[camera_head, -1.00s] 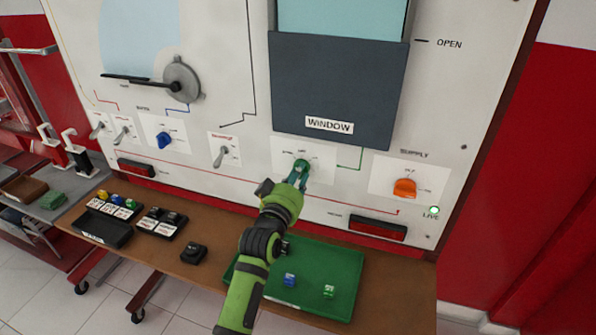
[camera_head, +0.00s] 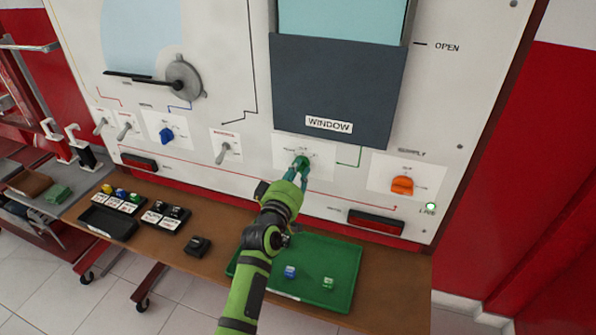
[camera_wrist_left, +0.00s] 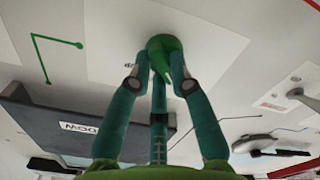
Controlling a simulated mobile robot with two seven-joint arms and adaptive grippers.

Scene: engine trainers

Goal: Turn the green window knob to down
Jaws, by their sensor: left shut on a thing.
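The green window knob (camera_head: 301,162) is on a white label plate below the dark window panel (camera_head: 338,92) marked WINDOW. My left gripper (camera_head: 298,172) reaches up to it and is shut on it. In the left wrist view, the fingertips (camera_wrist_left: 160,78) sit on either side of the green knob (camera_wrist_left: 166,52), whose pointed end shows between them. The label words around the knob are too small or covered to read. My right gripper is not in view.
An orange supply knob (camera_head: 402,185) is to the right, near a lit green lamp (camera_head: 431,206). A blue knob (camera_head: 166,135) and a toggle switch (camera_head: 222,152) are to the left. A green tray (camera_head: 340,302) with two small blocks lies on the bench below.

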